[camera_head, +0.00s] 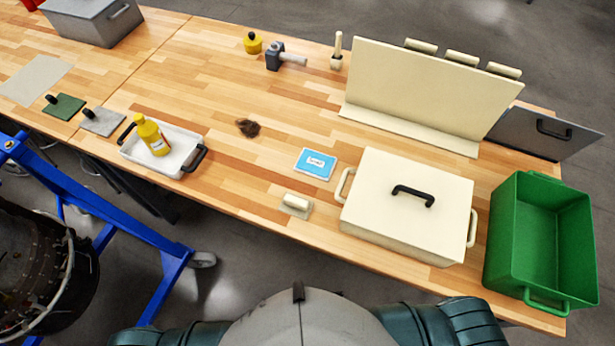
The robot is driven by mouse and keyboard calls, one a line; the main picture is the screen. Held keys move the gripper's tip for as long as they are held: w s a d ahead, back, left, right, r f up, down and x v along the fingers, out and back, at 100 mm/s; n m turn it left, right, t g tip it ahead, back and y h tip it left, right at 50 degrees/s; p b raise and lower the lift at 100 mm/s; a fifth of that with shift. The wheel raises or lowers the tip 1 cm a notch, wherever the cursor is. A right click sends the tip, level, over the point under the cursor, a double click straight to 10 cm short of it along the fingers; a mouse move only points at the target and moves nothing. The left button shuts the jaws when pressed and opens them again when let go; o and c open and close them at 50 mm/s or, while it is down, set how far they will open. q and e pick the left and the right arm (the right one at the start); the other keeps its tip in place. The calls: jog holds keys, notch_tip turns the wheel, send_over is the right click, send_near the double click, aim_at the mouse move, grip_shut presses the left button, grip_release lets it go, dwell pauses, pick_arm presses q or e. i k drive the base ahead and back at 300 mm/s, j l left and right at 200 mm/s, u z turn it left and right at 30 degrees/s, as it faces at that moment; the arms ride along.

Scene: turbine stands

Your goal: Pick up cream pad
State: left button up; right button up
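A small cream pad (295,206) with a cream grip on top lies flat on the wooden table near its front edge. It sits just left of a large cream box and below a blue-and-white card in the picture. Nothing covers it. Neither of my grippers is in view; only my own body and upper arms show at the bottom edge of the picture.
The cream box (385,225) with a black handle and a green bin (540,240) stand to the right. A white tray (187,145) holds a yellow bottle (152,137). The blue card (315,164) lies behind the pad. Wood left of the pad is clear. A blue frame (120,230) stands at front left.

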aim_at(293, 205)
jog(key=k+j+u, duration=0.1)
jog(key=k+u, duration=0.25)
jog(key=k+j+u, duration=0.15)
jog(key=k+u, duration=0.25)
jog(key=i, duration=0.1)
